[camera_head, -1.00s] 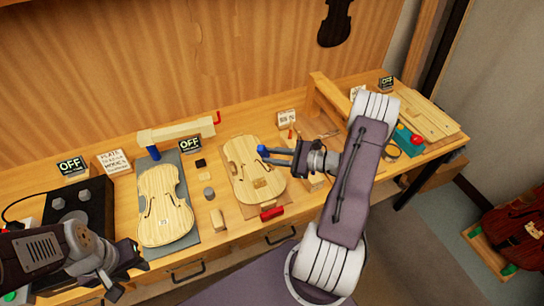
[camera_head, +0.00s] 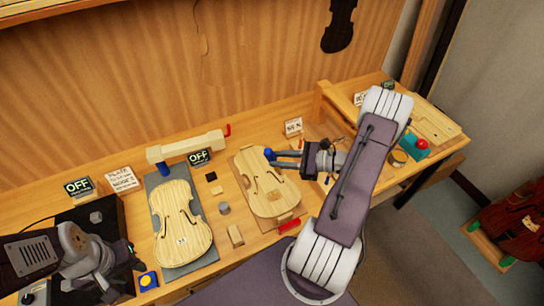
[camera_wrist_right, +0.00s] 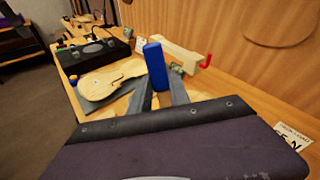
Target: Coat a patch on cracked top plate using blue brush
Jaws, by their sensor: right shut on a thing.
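A blue brush (camera_head: 269,153) is held upright between the fingertips of my right gripper (camera_head: 275,159), which is shut on it; it also shows in the right wrist view (camera_wrist_right: 155,66). The gripper is over the far right edge of a pale violin plate (camera_head: 262,180) on a wooden board. This plate has a small light brown rectangle near its lower end. A second violin plate (camera_head: 183,226) lies on a grey mat to the left, with a small pale square on it. My left gripper (camera_head: 128,275) is open and empty at the lower left. Bristle contact cannot be made out.
A pale clamp-like bar (camera_head: 187,145) with a red handle stands behind the left plate. A dark box (camera_head: 85,220) is at the left. Small blocks (camera_head: 235,235) lie between the plates, and a red item (camera_head: 289,226) is near the front edge. A turquoise block (camera_head: 415,147) is at the right.

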